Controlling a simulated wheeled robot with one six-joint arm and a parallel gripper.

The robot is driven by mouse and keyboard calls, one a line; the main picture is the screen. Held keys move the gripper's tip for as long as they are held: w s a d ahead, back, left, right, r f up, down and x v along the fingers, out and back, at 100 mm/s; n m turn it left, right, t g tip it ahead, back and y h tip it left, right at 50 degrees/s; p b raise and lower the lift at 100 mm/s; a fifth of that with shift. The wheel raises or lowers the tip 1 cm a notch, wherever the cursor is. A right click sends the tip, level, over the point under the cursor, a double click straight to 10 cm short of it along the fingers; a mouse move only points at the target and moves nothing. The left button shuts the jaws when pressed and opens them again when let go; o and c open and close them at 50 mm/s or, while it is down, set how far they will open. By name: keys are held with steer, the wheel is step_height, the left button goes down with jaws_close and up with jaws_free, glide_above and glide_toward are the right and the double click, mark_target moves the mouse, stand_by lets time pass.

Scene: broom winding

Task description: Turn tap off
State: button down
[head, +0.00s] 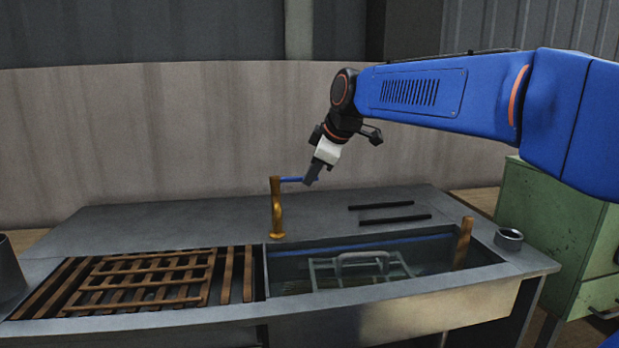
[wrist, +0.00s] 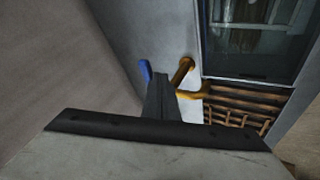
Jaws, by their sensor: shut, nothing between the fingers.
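The tap (head: 277,208) is a brass-coloured post at the back edge of the sink, with a blue lever (head: 291,180) at its top pointing right. My gripper (head: 311,178) is shut and empty. Its tip is at the lever's right end in the head view; whether it touches the lever I cannot tell. In the wrist view, the gripper (wrist: 158,88) covers part of the scene. The tap's brass body (wrist: 183,73) shows to its right, and the blue lever's end (wrist: 146,71) shows just to its left.
The sink basin (head: 440,262) holds a rack (head: 345,268) and a wooden-handled thing (head: 463,243). Wooden slats (head: 150,280) lie to the left. Two black bars (head: 395,220) lie on the counter behind. A small metal cup (head: 508,239) stands at right, near a green cabinet (head: 560,230).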

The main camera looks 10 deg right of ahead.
steer(key=shift+w+d, duration=0.15)
steer(key=shift+w, duration=0.2)
stand_by(0.4)
steer(key=shift+r, duration=0.1)
steer(key=v, duration=1.7)
steer(key=s+d+f+m+h, duration=0.1)
steer(key=s+d+f+m, duration=0.2)
steer(key=s+f, duration=0.5)
steer(key=s+d+f+m+g+h, duration=0.1)
steer(key=s+d+f+m, duration=0.2)
steer(key=f, duration=1.4)
steer(key=s+d+f+m+g+h, duration=0.1)
steer(key=s+d+f+m, duration=0.3)
steer(key=s+f+m, duration=0.4)
steer(key=s+f, duration=0.5)
steer(key=s, duration=0.1)
steer(key=shift+s, duration=0.3)
